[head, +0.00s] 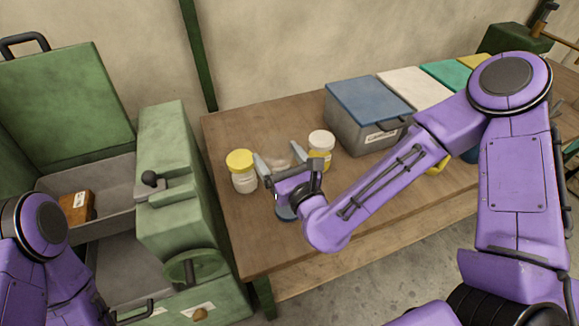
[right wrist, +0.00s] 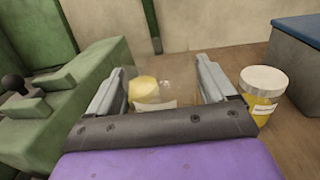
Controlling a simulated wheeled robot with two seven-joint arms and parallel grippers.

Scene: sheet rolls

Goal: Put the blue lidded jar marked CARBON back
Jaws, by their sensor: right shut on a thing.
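My right gripper (head: 280,160) is shut on a clear, see-through jar-like thing (head: 278,153) above the table; it also shows between the fingers in the right wrist view (right wrist: 180,90). A blue round thing (head: 285,213) shows just under this gripper in the head view, mostly hidden by it. I cannot tell whether it is a lid of the held thing or a separate jar. No CARBON marking is readable. Of my left arm only links show at the lower left; its gripper is out of view.
A yellow-lidded jar (head: 241,172) stands left of the gripper, a white-lidded jar (head: 321,146) right of it. Lidded bins, the nearest blue (head: 368,100), line the back of the wooden table (head: 235,222). A green cabinet (head: 172,180) with an open compartment stands at left.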

